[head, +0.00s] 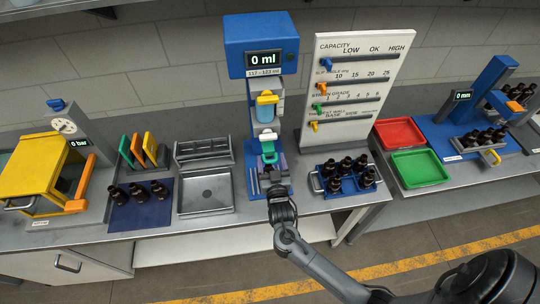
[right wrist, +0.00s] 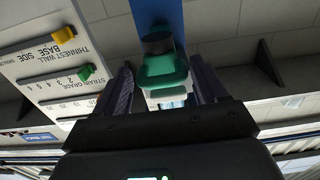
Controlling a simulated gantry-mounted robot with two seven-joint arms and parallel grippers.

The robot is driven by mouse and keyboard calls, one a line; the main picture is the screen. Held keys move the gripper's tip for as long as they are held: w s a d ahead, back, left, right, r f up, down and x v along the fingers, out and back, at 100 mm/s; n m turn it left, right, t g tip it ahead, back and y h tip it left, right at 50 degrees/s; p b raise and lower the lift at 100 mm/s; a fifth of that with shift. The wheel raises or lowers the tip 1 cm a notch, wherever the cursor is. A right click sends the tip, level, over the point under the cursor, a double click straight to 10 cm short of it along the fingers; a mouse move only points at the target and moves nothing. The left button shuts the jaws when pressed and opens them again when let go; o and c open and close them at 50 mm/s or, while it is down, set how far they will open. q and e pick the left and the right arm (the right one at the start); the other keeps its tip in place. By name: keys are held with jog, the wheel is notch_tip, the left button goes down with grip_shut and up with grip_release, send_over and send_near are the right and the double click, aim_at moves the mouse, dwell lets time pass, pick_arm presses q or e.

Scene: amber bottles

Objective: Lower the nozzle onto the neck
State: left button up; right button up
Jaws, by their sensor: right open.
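The blue filling stand (head: 260,45) reads 0 ml and stands at the back centre. A yellow-topped, light-blue container (head: 266,106) hangs on its column. Below it is a green part (head: 269,148), which seems to be the nozzle's handle. My right gripper (head: 272,168) is in front of the stand's base, just below that part. In the right wrist view the green part (right wrist: 164,72) shows between the spread fingers of my right gripper (right wrist: 163,85); I cannot tell whether they touch it. A bottle neck under the nozzle is not visible; my gripper and arm cover that area. My left gripper is out of view.
Dark bottles stand in a blue tray (head: 326,191) to the right and on a blue mat (head: 149,213) to the left. A metal tray (head: 205,193) lies left of the stand. The white slider board (head: 345,85) stands close on the right.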

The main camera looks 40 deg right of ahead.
aim_at(267, 144)
jog(key=shift+x, duration=1.1)
